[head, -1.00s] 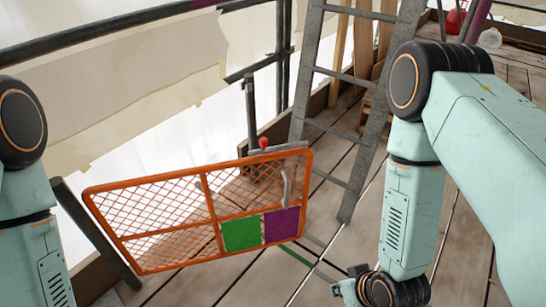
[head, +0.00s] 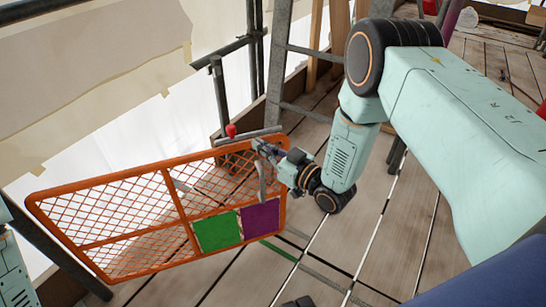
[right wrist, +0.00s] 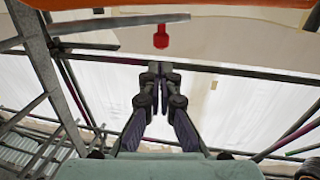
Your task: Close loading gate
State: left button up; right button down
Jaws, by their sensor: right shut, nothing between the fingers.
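The loading gate (head: 120,240) is an orange mesh frame with a green panel (head: 217,232) and a purple panel (head: 260,220) in its lower right. It stands at an angle beside the scaffold edge. A grey handle (head: 263,187) is on its right part. A red knob (head: 231,130) shows just above the gate's top rail; it also shows in the right wrist view (right wrist: 161,36). My right gripper (head: 262,149) is at the gate's top right, by the handle's upper end; contact is unclear. In the right wrist view, its fingers (right wrist: 158,78) are together and empty. My left gripper is out of view.
A grey ladder (head: 273,75) stands behind the gate's right end. Scaffold posts and rails (head: 220,95) with pale sheeting (head: 100,80) line the left side. The plank floor (head: 400,235) is open to the right of the gate.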

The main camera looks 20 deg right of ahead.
aim_at(235, 130)
jog(key=b+x, duration=0.2)
jog(key=x, duration=0.5)
jog(key=shift+a, duration=0.2)
jog(key=shift+r, duration=0.1)
jog(key=shift+w+d, duration=0.1)
jog(key=shift+w, duration=0.1)
